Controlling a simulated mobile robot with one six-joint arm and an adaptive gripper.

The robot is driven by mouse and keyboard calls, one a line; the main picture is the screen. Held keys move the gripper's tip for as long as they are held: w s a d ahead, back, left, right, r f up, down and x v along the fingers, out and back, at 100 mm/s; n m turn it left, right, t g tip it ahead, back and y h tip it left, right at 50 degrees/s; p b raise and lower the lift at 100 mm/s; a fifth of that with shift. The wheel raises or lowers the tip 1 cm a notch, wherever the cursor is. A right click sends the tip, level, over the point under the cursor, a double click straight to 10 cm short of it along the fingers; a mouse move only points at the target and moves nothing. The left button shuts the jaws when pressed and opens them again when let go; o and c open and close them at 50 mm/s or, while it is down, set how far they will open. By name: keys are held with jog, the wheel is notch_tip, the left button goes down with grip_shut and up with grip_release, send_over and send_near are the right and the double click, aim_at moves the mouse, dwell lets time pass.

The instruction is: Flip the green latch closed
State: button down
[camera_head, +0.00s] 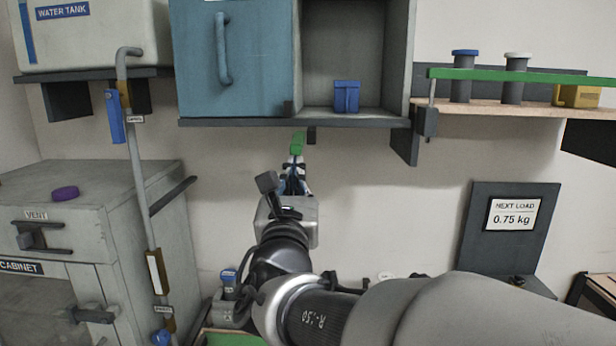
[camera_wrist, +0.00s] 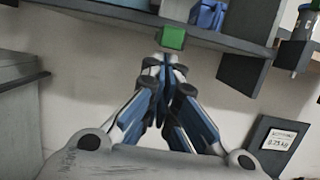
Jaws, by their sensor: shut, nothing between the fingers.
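The green latch (camera_head: 298,141) is a small green piece at the lower front edge of the wall cabinet (camera_head: 240,121), near the middle. It also shows in the wrist view (camera_wrist: 173,38) as a green block against the dark cabinet edge. My gripper (camera_head: 296,164) is shut and empty, with its tips just below the latch. In the wrist view its blue and grey fingers (camera_wrist: 163,62) meet right under the green block. I cannot tell whether they touch it. The latch's pivot is not clear to see.
The cabinet has a teal door (camera_head: 235,60) over its left part and an open bay with a blue container (camera_head: 346,96). A shelf (camera_head: 530,108) with jars and a green bar (camera_head: 520,75) is at right. A grey pipe (camera_head: 141,180) stands at left. Bare wall lies below the cabinet.

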jog(key=shift+r, duration=0.1)
jog(key=shift+s+r+g+p, duration=0.15)
jog(key=shift+r+g+p, duration=0.15)
jog(key=shift+p, duration=0.75)
